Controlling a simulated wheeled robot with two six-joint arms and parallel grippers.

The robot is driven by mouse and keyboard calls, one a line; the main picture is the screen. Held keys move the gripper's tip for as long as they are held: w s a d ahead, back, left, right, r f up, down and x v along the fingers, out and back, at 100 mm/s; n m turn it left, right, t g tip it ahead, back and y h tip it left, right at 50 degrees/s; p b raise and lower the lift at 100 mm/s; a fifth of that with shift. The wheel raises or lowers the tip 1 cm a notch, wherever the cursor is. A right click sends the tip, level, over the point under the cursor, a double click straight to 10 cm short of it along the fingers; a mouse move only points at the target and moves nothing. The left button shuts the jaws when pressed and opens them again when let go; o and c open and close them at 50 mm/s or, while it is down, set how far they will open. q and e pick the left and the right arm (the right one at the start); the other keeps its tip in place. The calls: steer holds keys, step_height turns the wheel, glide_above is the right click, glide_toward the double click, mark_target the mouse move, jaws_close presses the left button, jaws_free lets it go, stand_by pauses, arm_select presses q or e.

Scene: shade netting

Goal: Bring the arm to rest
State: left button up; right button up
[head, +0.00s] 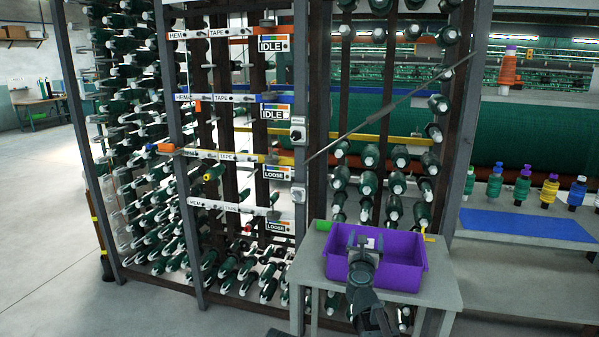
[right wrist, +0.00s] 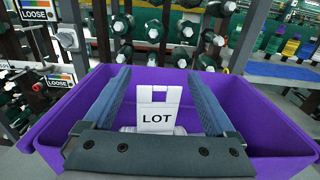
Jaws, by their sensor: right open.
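My right gripper (head: 364,242) is open, over the purple bin (head: 407,272), with my arm reaching in from the bottom of the head view. In the right wrist view the two fingers (right wrist: 160,74) stand apart inside the outline of the purple bin (right wrist: 268,122). A white tag marked LOT (right wrist: 157,115) shows between and beyond the fingers. It is attached to or lying on a pale round item in the bin, mostly hidden by the gripper. I cannot tell whether the fingers touch it. My left gripper is not in view.
The bin stands on a small grey table (head: 440,296) close to the rack of green spools (head: 369,183). Rack posts and labelled tape bars (head: 225,155) stand left of it. A shelf with a blue mat (head: 520,225) and coloured spools (head: 549,190) is right. Open floor (head: 45,220) lies left.

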step_height(320, 180, up, 3)
steer(key=shift+f+p, duration=0.1)
steer(key=shift+p, duration=0.9)
steer(key=s+d+r+p, duration=0.1)
steer(key=s+d, duration=0.8)
steer(key=s, duration=0.3)
steer(key=shift+s+d, duration=0.2)
steer(key=shift+s, duration=0.15)
